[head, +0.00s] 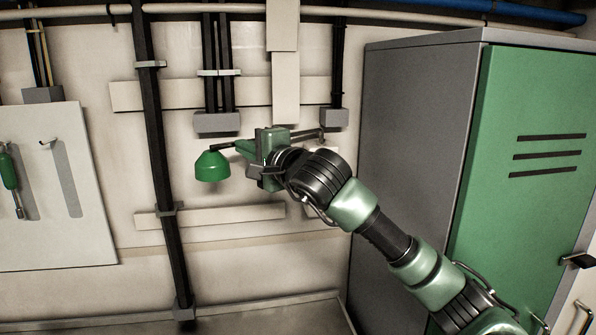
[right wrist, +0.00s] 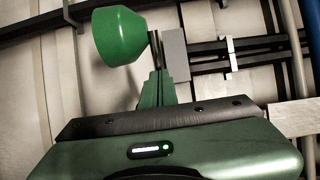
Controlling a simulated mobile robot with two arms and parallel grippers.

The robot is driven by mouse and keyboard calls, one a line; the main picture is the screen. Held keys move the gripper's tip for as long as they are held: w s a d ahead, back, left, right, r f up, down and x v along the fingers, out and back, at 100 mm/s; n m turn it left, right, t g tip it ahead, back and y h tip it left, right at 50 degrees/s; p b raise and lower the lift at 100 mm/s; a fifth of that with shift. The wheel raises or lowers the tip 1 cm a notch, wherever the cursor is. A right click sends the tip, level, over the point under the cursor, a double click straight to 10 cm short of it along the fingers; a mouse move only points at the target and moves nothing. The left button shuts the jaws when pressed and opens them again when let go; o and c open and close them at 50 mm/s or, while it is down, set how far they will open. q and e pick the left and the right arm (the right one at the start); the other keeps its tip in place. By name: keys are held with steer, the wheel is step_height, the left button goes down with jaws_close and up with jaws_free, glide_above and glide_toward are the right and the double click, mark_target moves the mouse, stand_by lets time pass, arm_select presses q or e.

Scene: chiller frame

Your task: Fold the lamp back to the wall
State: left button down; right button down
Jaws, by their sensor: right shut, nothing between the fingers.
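The lamp's green bell-shaped shade (head: 212,166) hangs in front of the wall, left of my right gripper. It also shows large in the right wrist view (right wrist: 118,36), just left of the fingertips. A thin grey lamp arm (head: 308,134) shows near the wall on the right; its middle is hidden behind my gripper. My right gripper (head: 224,146) is shut and empty, pointing left with its tips close by the shade's top. In the right wrist view the fingers (right wrist: 156,48) are together beside the shade. I cannot tell if they touch it. My left gripper is not in view.
A grey and green cabinet (head: 412,140) stands to the right, close to my right arm. A dark vertical conduit (head: 160,150) runs left of the lamp. A pale tool board (head: 60,220) with a green-handled tool (head: 9,172) hangs at the far left. Grey boxes (head: 216,123) sit above the shade.

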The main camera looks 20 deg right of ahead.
steer(key=shift+x, duration=2.15)
steer(key=shift+w, duration=0.1)
steer(key=s+a+b, duration=0.2)
steer(key=s+b, duration=0.6)
steer(key=s, duration=0.1)
steer(key=shift+a+b, duration=0.3)
steer(key=shift+a, duration=0.1)
steer(key=shift+s+f, duration=0.1)
steer(key=shift+s, duration=0.05)
